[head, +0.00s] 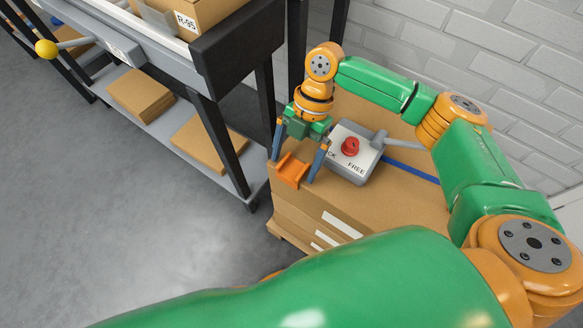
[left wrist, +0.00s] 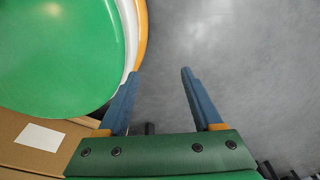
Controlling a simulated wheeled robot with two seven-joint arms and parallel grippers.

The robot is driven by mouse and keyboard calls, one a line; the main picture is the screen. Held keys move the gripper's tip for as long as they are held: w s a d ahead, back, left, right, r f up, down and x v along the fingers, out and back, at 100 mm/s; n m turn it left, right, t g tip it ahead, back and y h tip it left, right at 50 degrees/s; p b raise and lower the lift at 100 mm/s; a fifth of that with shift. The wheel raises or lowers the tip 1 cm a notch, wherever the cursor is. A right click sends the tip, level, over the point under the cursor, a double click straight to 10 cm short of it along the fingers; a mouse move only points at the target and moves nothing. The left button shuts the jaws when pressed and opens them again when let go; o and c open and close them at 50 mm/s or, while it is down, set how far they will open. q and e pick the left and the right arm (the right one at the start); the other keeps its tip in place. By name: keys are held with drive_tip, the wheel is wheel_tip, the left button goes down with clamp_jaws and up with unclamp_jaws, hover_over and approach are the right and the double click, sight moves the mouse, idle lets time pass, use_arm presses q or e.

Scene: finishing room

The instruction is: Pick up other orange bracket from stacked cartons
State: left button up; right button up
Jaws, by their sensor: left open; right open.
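An orange bracket (head: 291,170) lies on top of the stacked cartons (head: 400,205), near their left edge in the head view. My right gripper (head: 294,174) is open above it, with its two blue fingers on either side of the bracket. I cannot tell whether the fingers touch it. My left gripper (left wrist: 158,72) is open and empty in the left wrist view, over the grey floor and beside the cartons (left wrist: 20,155). It does not show in the head view.
A grey box with a red knob (head: 350,147) stands on the cartons right of the bracket. A dark-framed workbench (head: 215,75) with cardboard on its lower shelf (head: 185,120) is at the left. A brick wall is behind. The floor (head: 110,220) is clear.

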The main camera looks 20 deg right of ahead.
drive_tip(key=shift+r, duration=0.1)
drive_tip(key=c, duration=1.3)
